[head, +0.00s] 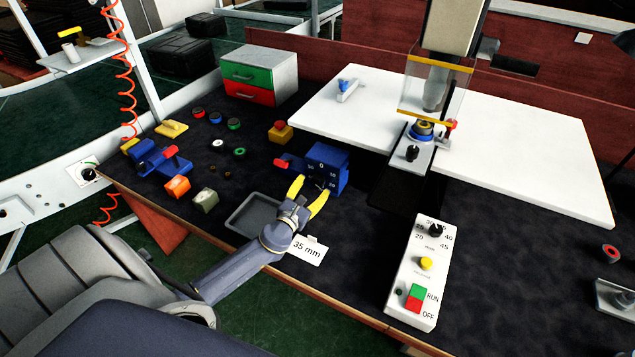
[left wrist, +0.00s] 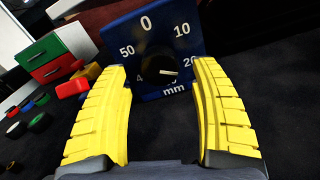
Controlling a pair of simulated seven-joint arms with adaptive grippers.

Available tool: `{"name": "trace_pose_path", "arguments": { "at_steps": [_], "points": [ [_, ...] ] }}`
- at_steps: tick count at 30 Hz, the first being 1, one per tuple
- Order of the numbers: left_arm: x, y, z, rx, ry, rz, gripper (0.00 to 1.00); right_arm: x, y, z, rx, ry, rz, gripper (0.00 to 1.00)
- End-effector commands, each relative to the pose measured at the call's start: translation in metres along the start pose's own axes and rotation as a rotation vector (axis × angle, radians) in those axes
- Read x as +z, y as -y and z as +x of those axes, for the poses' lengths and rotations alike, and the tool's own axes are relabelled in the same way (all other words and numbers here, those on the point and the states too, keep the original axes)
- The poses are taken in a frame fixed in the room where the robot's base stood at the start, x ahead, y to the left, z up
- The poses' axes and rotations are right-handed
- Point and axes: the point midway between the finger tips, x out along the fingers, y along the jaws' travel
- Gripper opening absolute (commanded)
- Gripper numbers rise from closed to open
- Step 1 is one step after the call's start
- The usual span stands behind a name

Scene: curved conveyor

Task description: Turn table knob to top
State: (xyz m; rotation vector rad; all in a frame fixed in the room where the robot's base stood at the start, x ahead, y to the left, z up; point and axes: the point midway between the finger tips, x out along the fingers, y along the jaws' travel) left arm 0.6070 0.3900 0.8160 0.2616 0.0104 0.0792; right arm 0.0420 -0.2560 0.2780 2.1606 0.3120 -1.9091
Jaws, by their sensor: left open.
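A blue box (head: 326,166) with a white number scale in mm stands on the dark table. In the left wrist view the blue box (left wrist: 127,30) faces me, with 0 at its top. Its round black knob (left wrist: 158,66) has a white pointer mark aimed right, near the 20. My left gripper (head: 308,195) has yellow fingers and is in front of the box. In the left wrist view the left gripper (left wrist: 163,85) is open, one finger each side of the knob, with visible space between. My right gripper is not in view.
A card reading "35 mm" (head: 308,249) and a grey tray (head: 251,215) lie near my left arm. A control panel (head: 407,290) with another knob stands right. A press (head: 437,85) and white board (head: 530,150) are behind. Small parts and a drawer box (head: 259,75) are left.

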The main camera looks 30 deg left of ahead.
Motion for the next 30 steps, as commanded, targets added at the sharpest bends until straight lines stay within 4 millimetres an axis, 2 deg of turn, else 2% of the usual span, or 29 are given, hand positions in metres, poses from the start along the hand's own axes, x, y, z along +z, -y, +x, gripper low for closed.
{"name": "trace_pose_path", "arguments": {
  "at_steps": [3,9,24,30],
  "points": [
    [0.0,0.0,0.015,0.0,0.0,-0.001,0.64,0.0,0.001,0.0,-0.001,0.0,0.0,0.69],
    [0.0,0.0,0.031,-0.001,0.0,0.0,0.64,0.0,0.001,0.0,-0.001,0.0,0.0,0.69],
    [0.0,0.0,0.037,-0.001,0.0,0.0,0.64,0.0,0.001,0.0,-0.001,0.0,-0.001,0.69],
    [0.0,0.0,0.036,-0.001,0.0,0.0,0.41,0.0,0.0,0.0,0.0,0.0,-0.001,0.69]
  ]
}}
